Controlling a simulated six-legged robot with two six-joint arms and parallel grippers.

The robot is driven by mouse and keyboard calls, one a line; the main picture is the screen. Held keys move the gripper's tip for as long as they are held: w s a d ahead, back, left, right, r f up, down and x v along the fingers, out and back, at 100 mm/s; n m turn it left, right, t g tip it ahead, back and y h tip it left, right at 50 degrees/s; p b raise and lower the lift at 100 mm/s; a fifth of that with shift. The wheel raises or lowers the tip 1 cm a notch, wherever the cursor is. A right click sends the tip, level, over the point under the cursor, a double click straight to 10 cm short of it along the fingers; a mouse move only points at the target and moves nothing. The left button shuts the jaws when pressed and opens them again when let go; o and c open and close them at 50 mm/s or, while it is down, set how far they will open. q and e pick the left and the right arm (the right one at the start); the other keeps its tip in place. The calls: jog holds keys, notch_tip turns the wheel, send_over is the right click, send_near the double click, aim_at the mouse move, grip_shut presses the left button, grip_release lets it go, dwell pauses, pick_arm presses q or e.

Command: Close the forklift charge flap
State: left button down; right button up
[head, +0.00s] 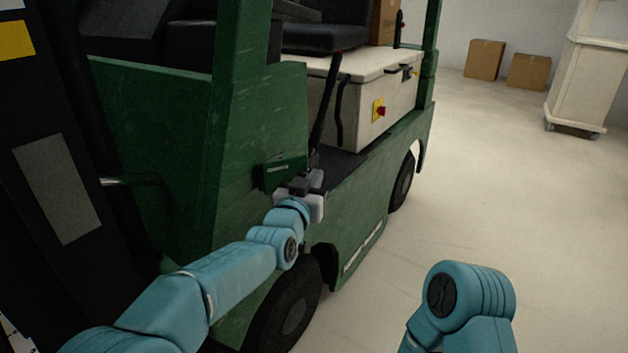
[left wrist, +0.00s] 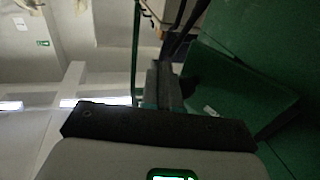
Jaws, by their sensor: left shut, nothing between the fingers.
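The forklift (head: 255,125) is green and stands at the left and middle of the head view. The charge flap (head: 284,170) is a small dark green panel with a pale label, low on its front side panel. It seems to stand out from the body; its exact angle is unclear. In the left wrist view the flap (left wrist: 238,92) is a tilted green plate. My left gripper (head: 300,186) is shut and empty, just beside the flap's lower right edge; its fingers (left wrist: 165,85) show in the wrist view. Contact cannot be told. My right gripper is out of view.
A cream battery cover (head: 350,95) with a red knob (head: 380,111) lies behind the flap. The front wheel (head: 290,315) is below my left arm. Cardboard boxes (head: 484,60) and a pale cabinet (head: 590,75) stand far back. The floor at right is clear.

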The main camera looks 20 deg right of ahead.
pick_arm(q)
jog(key=shift+w+d+n+t+y+p, duration=0.15)
jog(key=shift+w+n+t+y+p, duration=0.15)
jog(key=shift+w+n+t+y, duration=0.25)
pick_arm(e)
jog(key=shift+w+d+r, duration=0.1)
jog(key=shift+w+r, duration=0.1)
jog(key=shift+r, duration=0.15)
pick_arm(q)
jog(key=shift+w+d+n+t+y+p, duration=0.1)
jog(key=shift+w+n+t+y+p, duration=0.25)
jog(key=shift+w+n+y+p, duration=0.45)
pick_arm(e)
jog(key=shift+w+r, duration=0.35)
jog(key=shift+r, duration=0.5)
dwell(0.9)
pick_arm(q)
jog(key=shift+w+y+p, duration=0.35)
jog(key=shift+w+p, duration=0.25)
jog(key=shift+p, duration=0.45)
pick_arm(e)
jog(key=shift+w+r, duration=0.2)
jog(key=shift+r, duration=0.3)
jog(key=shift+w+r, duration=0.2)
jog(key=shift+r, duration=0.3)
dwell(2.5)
